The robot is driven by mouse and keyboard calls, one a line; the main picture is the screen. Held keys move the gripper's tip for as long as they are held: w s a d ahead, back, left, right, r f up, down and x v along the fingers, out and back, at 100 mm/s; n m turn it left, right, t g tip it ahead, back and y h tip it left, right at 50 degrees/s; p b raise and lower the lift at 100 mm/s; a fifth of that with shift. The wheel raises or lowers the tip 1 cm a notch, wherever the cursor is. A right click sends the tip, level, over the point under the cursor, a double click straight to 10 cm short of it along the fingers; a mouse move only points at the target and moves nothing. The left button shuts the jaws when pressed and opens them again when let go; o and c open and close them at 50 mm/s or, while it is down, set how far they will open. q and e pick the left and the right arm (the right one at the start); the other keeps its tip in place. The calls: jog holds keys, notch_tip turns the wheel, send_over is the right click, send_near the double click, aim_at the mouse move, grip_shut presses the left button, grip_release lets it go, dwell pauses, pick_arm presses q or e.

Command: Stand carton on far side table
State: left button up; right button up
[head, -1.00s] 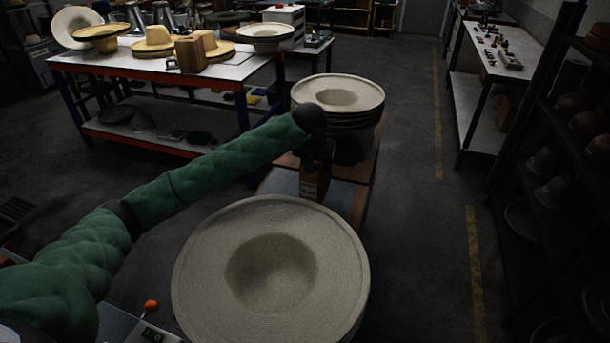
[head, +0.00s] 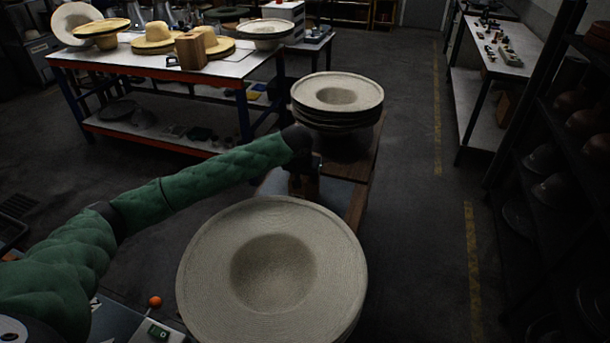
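My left arm reaches from the left to the middle of the head view. My dark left gripper (head: 305,163) points down and appears shut on a small brown carton (head: 304,185); its fingertips are hard to make out. The carton is upright, over or on the grey top of a wood-edged side table (head: 345,172). I cannot tell whether it touches the top. The near hat hides the carton's surroundings below. My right gripper is not in view.
A stack of pale hats (head: 337,92) stands on the far part of the side table. A large wide-brimmed hat (head: 272,270) fills the near foreground. A workbench (head: 110,72) with hats and a wooden block (head: 190,51) stands behind left. The floor at right is clear.

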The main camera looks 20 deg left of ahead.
pick_arm(q)
jog(key=o, duration=1.4)
jog(key=shift+f, duration=0.1)
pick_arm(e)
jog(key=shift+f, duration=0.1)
pick_arm(q)
jog(key=b+v, duration=0.2)
jog(key=v, duration=1)
jog(key=shift+b, duration=0.35)
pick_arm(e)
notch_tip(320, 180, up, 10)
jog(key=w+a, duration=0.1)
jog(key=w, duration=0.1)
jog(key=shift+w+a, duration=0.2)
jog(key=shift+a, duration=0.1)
pick_arm(q)
jog(key=shift+s, duration=0.1)
